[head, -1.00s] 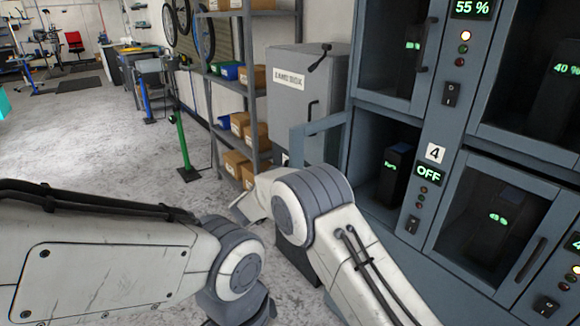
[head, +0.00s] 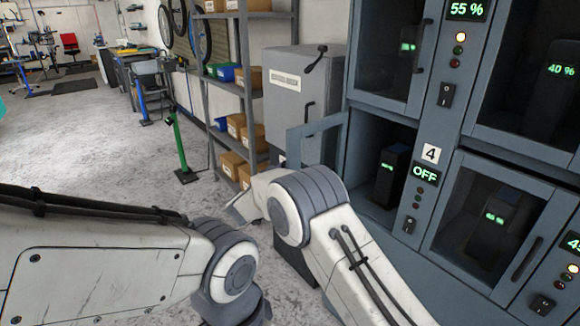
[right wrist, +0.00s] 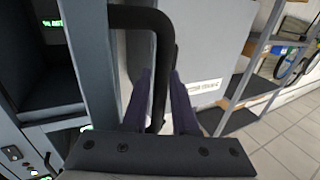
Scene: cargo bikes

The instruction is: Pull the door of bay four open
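Bay four, marked by a 4 label (head: 431,153) and a green OFF display (head: 426,174), stands open with a dark battery (head: 391,175) inside. Its grey door (head: 318,128) is swung out to the left, in front of the grey metal cabinet. In the right wrist view the door (right wrist: 88,60) is close on the left, and its black bar handle (right wrist: 160,50) runs down between the two dark fingers of my right gripper (right wrist: 161,85), which appear closed about it. In the head view my right arm hides that gripper. My left gripper is outside the view.
The grey cabinet (head: 290,95) and a shelf rack (head: 245,100) with boxes stand behind the door. A green stand (head: 180,150) is further left. Other closed bays (head: 490,215) lie right. Open concrete floor (head: 110,140) is at the left.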

